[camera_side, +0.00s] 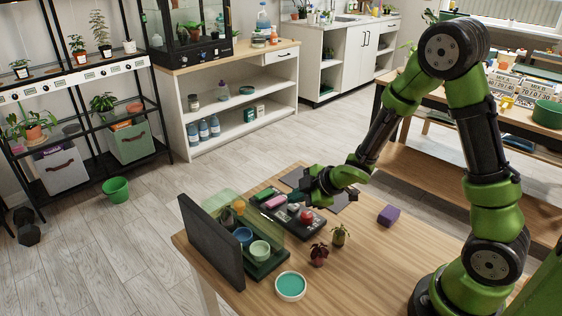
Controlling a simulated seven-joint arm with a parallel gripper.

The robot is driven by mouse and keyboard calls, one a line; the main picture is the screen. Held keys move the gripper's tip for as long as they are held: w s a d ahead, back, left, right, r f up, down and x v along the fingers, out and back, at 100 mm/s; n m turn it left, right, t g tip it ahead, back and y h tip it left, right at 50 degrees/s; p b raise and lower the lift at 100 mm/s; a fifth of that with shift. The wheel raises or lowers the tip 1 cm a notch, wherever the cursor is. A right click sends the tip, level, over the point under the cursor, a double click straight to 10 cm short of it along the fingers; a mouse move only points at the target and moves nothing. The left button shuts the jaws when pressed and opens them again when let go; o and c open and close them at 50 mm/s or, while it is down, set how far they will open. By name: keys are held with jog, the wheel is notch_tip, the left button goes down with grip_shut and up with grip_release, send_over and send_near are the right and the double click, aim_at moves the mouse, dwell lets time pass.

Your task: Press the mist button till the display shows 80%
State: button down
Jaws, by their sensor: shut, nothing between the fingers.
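A dark control panel (288,224) lies on the wooden table beside a clear-covered green tray. It carries a round red button (307,216) and several small coloured parts, among them a pink one (275,201). I cannot tell which part is the mist button. No display reading is legible at this size. My gripper (304,192) is shut and empty, low over the far right end of the panel. Whether its tips touch anything cannot be told. The arm comes in from the right and hides part of the area behind the gripper.
The clear-covered tray (270,268) holds small pots, with a dark upright board (211,242) at its left. A teal-filled dish (290,286), two small plants (319,255) and a purple block (388,215) stand on the table (362,262). The front middle is clear.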

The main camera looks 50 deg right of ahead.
aim_at(297, 206)
jog(key=shift+f, duration=0.5)
dwell(0.5)
jog(key=shift+r, duration=0.95)
jog(key=shift+r, duration=2.5)
jog(key=shift+d, duration=0.1)
